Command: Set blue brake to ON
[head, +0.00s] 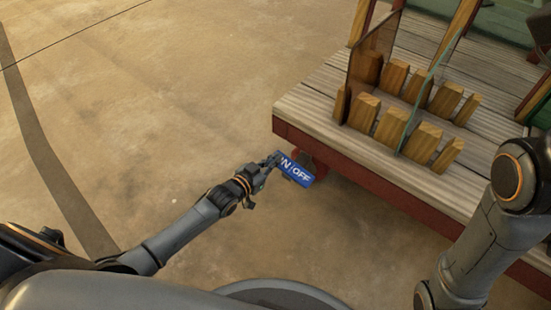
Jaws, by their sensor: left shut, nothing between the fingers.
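The blue brake (297,169) is a small blue block with white lettering, at the front left corner of the wooden platform. I read "N" and "OFF" on it; the left end of the lettering is covered by my gripper. My left gripper (274,160) is shut with nothing in it, at the left end of the blue brake. I cannot tell whether its fingers touch the brake. My right arm comes in at the right edge, but its gripper is not in view.
The wooden platform (311,108) with a dark red edge fills the right side. The sandy floor on the left is open and clear.

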